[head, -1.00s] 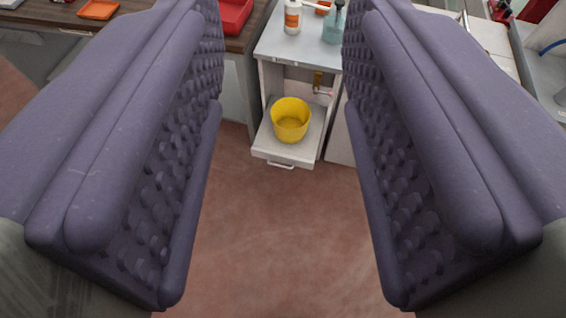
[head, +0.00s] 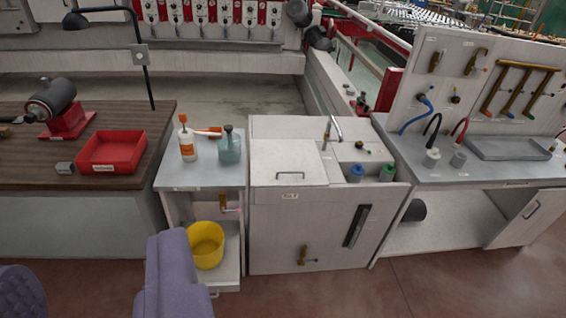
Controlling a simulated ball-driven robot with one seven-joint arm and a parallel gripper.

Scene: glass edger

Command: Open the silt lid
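A pale lid (head: 288,163) with a small bar handle (head: 290,175) lies flat on the left part of the top of a white cabinet (head: 285,228); I take it for the silt lid. A small label (head: 290,196) sits on the front edge below it, too small to read surely. The lid looks shut. My gripper (head: 95,285) is at the lower left, with its two purple padded fingers wide apart and nothing seen between them. It is well left of the lid and nearer to me. The lower parts of the fingers are cut off by the frame.
Right of the lid are a tap (head: 332,130) and blue and green capped bottles (head: 372,173). Left is a side table (head: 205,180) with two bottles; a yellow bucket (head: 206,245) stands on a pulled-out shelf below. An open cabinet door (head: 528,215) juts out at right. Floor (head: 440,285) in front is clear.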

